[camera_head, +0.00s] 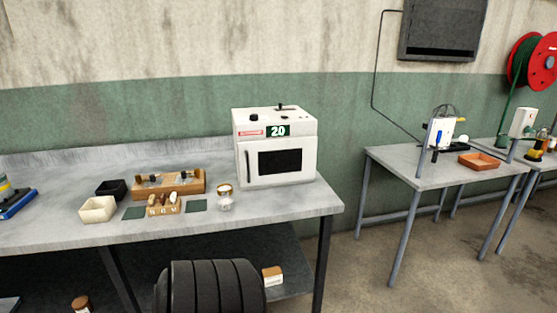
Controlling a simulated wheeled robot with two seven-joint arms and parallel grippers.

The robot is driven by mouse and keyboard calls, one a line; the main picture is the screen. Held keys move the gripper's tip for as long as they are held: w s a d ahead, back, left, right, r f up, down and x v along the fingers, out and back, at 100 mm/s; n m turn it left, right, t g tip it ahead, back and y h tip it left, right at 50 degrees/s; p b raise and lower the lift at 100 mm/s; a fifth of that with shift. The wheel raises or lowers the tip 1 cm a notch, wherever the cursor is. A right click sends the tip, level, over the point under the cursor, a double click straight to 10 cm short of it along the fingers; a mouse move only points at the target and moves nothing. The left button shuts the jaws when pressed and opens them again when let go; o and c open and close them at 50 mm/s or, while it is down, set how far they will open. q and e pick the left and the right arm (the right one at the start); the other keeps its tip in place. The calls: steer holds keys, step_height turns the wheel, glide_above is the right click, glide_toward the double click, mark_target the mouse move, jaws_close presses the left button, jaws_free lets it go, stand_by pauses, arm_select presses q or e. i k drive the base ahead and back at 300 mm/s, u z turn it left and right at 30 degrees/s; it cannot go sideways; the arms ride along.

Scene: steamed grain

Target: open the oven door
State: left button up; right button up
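The oven (275,146) is a white box with a dark window (280,162) in its front and a "20" label above it. It stands near the right end of the grey workbench. Its door (252,167) appears closed, with a dark vertical handle (248,168) at the door's left side. Dark knobs show on its top. Neither of my grippers is in the head view.
A small jar (225,203) stands just left of the oven's front. A wooden rack (168,184), a black box (112,189) and a cream box (98,209) are further left on the bench (290,207). A separate table (400,168) stands right, across a gap.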

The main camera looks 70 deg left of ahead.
mark_target(266, 162)
steer(key=u, duration=0.4)
steer(key=i, duration=1.05)
steer(key=u, duration=1.25)
steer(key=i, duration=0.55)
steer(key=u, duration=0.45)
